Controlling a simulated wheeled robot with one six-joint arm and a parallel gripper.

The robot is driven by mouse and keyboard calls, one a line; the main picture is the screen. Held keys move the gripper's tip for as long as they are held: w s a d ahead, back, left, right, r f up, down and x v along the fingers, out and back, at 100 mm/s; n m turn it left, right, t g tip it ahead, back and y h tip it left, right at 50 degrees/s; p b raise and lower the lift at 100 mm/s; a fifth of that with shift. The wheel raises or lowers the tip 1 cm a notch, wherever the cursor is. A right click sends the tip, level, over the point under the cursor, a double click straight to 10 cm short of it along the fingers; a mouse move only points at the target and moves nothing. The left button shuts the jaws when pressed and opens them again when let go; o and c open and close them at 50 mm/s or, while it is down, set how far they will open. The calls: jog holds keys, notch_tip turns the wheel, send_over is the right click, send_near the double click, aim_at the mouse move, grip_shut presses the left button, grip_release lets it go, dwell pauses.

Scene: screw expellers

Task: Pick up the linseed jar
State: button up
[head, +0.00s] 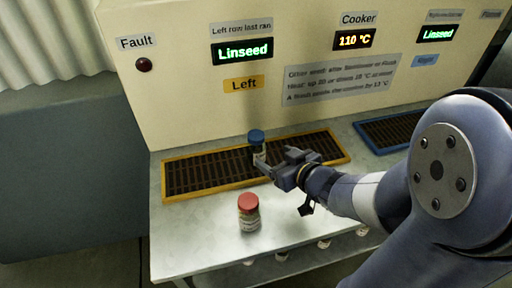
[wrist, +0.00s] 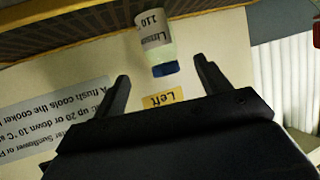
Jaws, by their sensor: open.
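The linseed jar (head: 258,151) has a blue lid and stands upright on the yellow-framed left grate (head: 190,180). In the wrist view the jar (wrist: 154,32) appears upside down, with a pale label reading part of "Linseed" and "110". My gripper (head: 278,161) is open and close to the jar, on its right in the head view. In the wrist view the two fingers of my gripper (wrist: 162,78) are spread, and the jar lies just beyond and between their tips. Nothing is held. The jar's lower part is partly hidden by a finger in the head view.
A red-lidded jar (head: 248,214) stands on the metal bench (head: 200,235) in front of the grate. A blue-framed grate (head: 385,130) lies to the right. The cream panel (head: 180,90) with displays rises behind. More jars show on a lower shelf.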

aim_at(261, 152)
jog(key=shift+o, duration=0.5)
jog(key=shift+r, duration=0.1)
jog(key=x, duration=0.2)
jog(key=p+x, duration=0.2)
jog(key=x, duration=0.1)
jog(key=shift+w+d+f, duration=0.2)
jog(key=shift+w+f, duration=0.2)
jog(key=shift+w, duration=0.05)
jog(key=w+a+f, duration=0.2)
jog(key=shift+w+a+f, duration=0.1)
jog(key=shift+w+a, duration=0.2)
jog(key=shift+a, duration=0.1)
jog(key=shift+w+a+f, duration=0.2)
jog(key=shift+w+a, duration=0.05)
jog(key=shift+w, duration=0.2)
jog(key=shift+c, duration=0.4)
jog(key=c, duration=1.2)
